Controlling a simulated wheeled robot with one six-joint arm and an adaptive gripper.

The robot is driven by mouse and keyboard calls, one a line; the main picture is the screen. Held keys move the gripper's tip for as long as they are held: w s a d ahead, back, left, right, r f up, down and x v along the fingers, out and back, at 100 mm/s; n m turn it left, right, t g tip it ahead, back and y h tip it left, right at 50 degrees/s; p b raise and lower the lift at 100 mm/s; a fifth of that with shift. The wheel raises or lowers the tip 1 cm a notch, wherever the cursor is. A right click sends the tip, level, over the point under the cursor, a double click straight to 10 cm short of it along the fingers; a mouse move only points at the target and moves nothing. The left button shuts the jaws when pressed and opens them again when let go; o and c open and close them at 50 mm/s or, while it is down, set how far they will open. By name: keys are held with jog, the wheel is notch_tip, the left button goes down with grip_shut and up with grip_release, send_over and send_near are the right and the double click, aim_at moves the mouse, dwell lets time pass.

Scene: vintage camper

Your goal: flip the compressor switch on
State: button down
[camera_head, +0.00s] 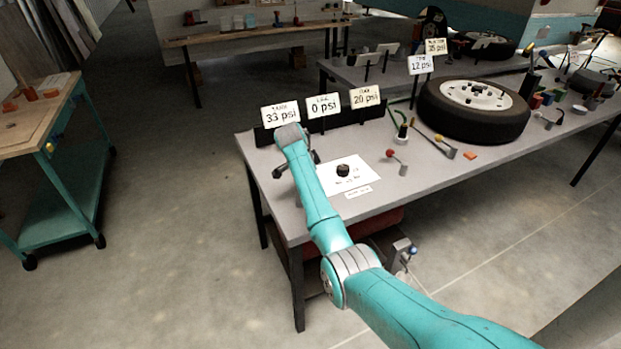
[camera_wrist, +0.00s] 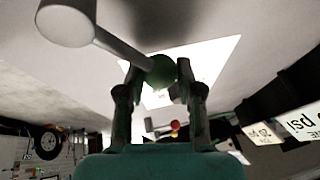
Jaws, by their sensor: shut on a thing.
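A pale grey lever (camera_wrist: 118,45) with a green ball knob (camera_wrist: 161,71) shows in the wrist view. My gripper (camera_wrist: 157,75) has its two dark fingers closed on either side of the green knob. I cannot read any label that marks this lever as the compressor switch. A red tank-like body (camera_head: 383,221) sits under the bench, partly hidden by my arm.
Signs read 33 psi (camera_head: 281,114), 0 psi (camera_head: 323,106) and 20 psi (camera_head: 365,97). A tire (camera_head: 440,112) lies farther right.

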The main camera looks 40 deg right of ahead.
jog(key=shift+s+f, duration=0.1)
jog(key=shift+s, duration=0.05)
dwell(0.3)
jog(key=c, duration=0.7)
grip_release()
jog(key=shift+c, duration=0.2)
jog(key=v, duration=1.2)
